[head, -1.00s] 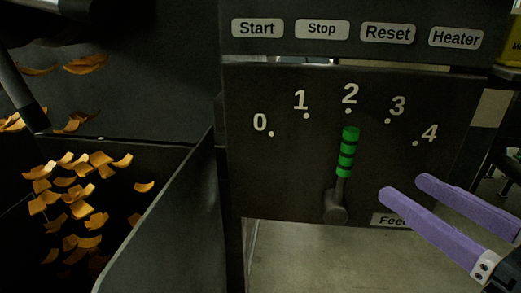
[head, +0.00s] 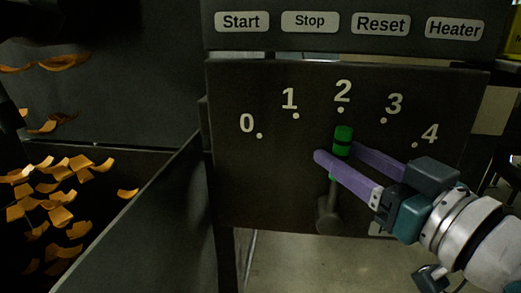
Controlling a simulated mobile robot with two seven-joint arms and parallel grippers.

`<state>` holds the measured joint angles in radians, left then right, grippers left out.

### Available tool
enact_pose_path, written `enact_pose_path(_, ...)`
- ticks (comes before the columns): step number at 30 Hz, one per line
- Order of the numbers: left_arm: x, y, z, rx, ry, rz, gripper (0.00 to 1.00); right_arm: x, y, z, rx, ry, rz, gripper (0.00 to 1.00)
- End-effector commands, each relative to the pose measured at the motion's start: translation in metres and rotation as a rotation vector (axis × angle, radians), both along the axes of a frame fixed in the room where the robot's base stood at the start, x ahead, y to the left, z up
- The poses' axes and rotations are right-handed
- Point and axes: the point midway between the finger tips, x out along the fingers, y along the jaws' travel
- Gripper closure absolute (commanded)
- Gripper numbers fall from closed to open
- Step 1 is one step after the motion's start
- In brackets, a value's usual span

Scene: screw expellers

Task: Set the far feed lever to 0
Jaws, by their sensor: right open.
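The feed lever (head: 343,135) has a green handle with dark bands. It stands nearly upright and points at the 2 on a dark panel (head: 270,180) with a scale from 0 to 4. The 0 mark (head: 247,123) is at the left end of the scale. My right gripper (head: 335,153) comes in from the right with two purple fingers. It is open, and its fingers lie across and beside the handle, hiding the handle's lower part. I cannot tell whether they touch it. My left gripper is not in view.
Start (head: 241,22), Stop (head: 310,21), Reset (head: 381,24) and Heater (head: 454,29) labels sit above the scale. At the left is a dark bin wall (head: 150,215) with several orange flakes (head: 55,195) behind it. The panel left of the lever is clear.

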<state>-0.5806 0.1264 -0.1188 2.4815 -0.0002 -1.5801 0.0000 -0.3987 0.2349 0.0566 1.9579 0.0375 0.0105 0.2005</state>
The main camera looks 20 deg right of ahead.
Motion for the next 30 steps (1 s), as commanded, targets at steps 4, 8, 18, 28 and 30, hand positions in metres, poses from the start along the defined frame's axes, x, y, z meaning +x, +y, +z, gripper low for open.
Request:
enact_pose_path(4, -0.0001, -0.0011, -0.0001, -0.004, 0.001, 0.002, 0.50, 0.0013, 0.0002, -0.0005, 0.000, 0.002, 0.000, 0.43)
enact_pose_path(8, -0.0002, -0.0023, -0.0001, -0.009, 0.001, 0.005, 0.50, 0.0011, 0.0001, -0.0004, 0.000, 0.001, 0.000, 0.44)
enact_pose_path(18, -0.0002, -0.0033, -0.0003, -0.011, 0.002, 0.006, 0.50, 0.0009, 0.0002, -0.0003, 0.000, 0.001, 0.000, 0.82)
enact_pose_path(28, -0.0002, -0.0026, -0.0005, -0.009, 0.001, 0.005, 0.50, 0.0009, 0.0002, -0.0003, 0.000, 0.001, 0.000, 1.00)
enact_pose_path(30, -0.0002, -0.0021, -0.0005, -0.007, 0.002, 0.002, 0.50, 0.0009, 0.0002, -0.0002, 0.000, 0.001, 0.000, 1.00)
